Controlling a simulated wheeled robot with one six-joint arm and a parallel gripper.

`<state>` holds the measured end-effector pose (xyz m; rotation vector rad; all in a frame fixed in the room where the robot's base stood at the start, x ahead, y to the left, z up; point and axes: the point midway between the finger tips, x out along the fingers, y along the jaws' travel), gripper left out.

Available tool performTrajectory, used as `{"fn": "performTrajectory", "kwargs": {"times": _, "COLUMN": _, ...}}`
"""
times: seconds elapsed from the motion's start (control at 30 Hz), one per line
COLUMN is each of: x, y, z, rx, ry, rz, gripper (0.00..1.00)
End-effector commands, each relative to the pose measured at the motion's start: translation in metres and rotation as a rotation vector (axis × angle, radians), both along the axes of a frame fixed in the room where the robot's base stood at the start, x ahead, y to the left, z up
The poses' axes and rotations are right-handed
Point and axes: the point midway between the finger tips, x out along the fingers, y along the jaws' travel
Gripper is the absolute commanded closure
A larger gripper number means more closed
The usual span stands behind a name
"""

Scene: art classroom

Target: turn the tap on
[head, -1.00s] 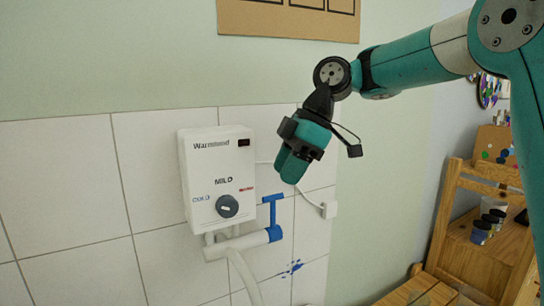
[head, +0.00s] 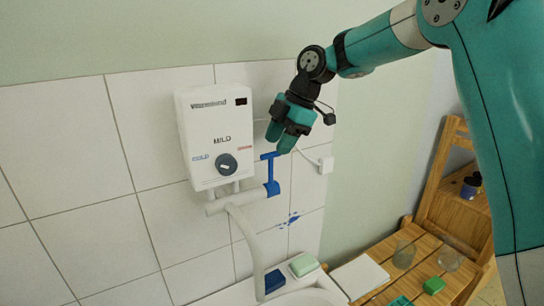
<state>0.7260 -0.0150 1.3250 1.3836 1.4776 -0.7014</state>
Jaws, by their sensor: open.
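The tap is a white pipe and spout (head: 241,217) under a white wall heater (head: 215,137) with a dark dial (head: 226,164). A blue T-shaped handle (head: 270,174) stands upright at the right end of the tap's pipe. My gripper (head: 279,143) is open and points down, just above and slightly right of the handle's crossbar. Its fingertips look close to the crossbar; I cannot tell whether they touch it. No water shows at the spout.
A basin rim (head: 302,298) lies below, with a green-white soap bar (head: 304,265) and a dark blue block (head: 274,281). A wooden slatted bench (head: 412,266) with glasses and a green block stands right.

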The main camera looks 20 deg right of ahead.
Motion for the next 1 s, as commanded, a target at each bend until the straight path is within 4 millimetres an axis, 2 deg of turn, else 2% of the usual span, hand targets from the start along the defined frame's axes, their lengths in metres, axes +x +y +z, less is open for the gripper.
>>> {"fn": "performTrajectory", "kwargs": {"times": 0.1, "x": 0.001, "y": 0.009, "z": -0.017, "rx": -0.001, "ry": 0.003, "rz": 0.001, "gripper": 0.59}}
{"fn": "performTrajectory", "kwargs": {"times": 0.3, "x": 0.004, "y": 0.017, "z": -0.035, "rx": 0.0, "ry": 0.0, "rz": 0.0, "gripper": 0.59}}
{"fn": "performTrajectory", "kwargs": {"times": 0.63, "x": 0.004, "y": 0.018, "z": -0.04, "rx": -0.001, "ry": 0.0, "rz": 0.0, "gripper": 0.59}}
{"fn": "performTrajectory", "kwargs": {"times": 0.67, "x": 0.004, "y": 0.018, "z": -0.04, "rx": -0.001, "ry": 0.0, "rz": 0.0, "gripper": 0.63}}
{"fn": "performTrajectory", "kwargs": {"times": 0.8, "x": 0.005, "y": 0.018, "z": -0.04, "rx": -0.001, "ry": -0.001, "rz": -0.001, "gripper": 0.95}}
{"fn": "performTrajectory", "kwargs": {"times": 0.83, "x": 0.005, "y": 0.018, "z": -0.039, "rx": -0.001, "ry": -0.001, "rz": -0.001, "gripper": 1.0}}
{"fn": "performTrajectory", "kwargs": {"times": 1.0, "x": 0.005, "y": 0.019, "z": -0.04, "rx": 0.0, "ry": -0.005, "rz": 0.0, "gripper": 1.0}}
